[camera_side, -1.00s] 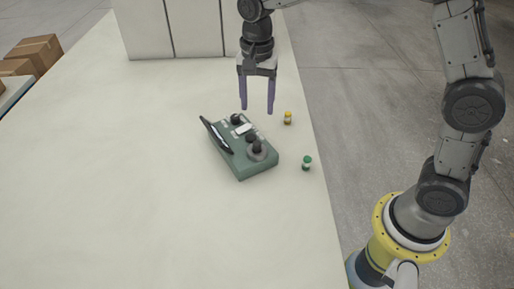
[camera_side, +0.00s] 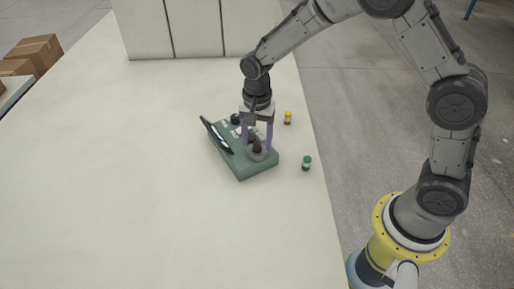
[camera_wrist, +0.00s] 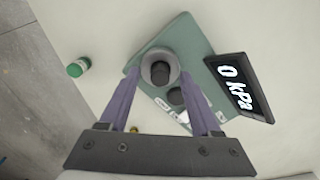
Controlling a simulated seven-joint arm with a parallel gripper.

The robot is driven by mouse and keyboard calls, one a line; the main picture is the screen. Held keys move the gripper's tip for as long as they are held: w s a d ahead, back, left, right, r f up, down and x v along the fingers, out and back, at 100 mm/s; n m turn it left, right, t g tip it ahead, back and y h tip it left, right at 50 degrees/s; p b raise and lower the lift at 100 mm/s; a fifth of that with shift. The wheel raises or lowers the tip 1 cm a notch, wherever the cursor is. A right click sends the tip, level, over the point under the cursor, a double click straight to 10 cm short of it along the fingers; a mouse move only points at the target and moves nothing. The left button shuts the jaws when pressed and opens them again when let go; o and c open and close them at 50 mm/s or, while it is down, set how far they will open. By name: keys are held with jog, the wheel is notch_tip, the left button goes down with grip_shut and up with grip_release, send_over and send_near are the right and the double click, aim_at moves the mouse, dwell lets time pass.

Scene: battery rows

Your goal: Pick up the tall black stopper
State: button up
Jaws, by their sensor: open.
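The tall black stopper (camera_side: 256,146) stands upright on the green device (camera_side: 243,172), in a round grey seat at its near right end. In the wrist view the stopper (camera_wrist: 160,72) shows from above as a dark cylinder inside a grey ring. My gripper (camera_side: 257,149) is open and points down over the device, with one purple finger on each side of the stopper. In the wrist view the fingertips of my gripper (camera_wrist: 160,75) lie left and right of the ring. I cannot tell whether either finger touches it.
A tilted display (camera_wrist: 238,88) reading "0 kPa" rises from the device's side. Another dark knob (camera_wrist: 175,96) sits close to the stopper. A green-capped bottle (camera_side: 307,163) and a yellow bottle (camera_side: 288,118) stand to the right. The table (camera_side: 130,190) is clear on the left.

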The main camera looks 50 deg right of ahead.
aim_at(258, 143)
grip_shut()
dwell(0.3)
dwell(0.3)
jog(key=shift+r, duration=0.6)
notch_tip(258, 143, up, 2)
jog(key=shift+s+r, duration=0.1)
jog(key=shift+r, duration=0.15)
jog(key=s+d+r, duration=0.2)
jog(key=s+r, duration=1.1)
jog(key=shift+s+r, duration=0.3)
jog(key=shift+r, duration=0.1)
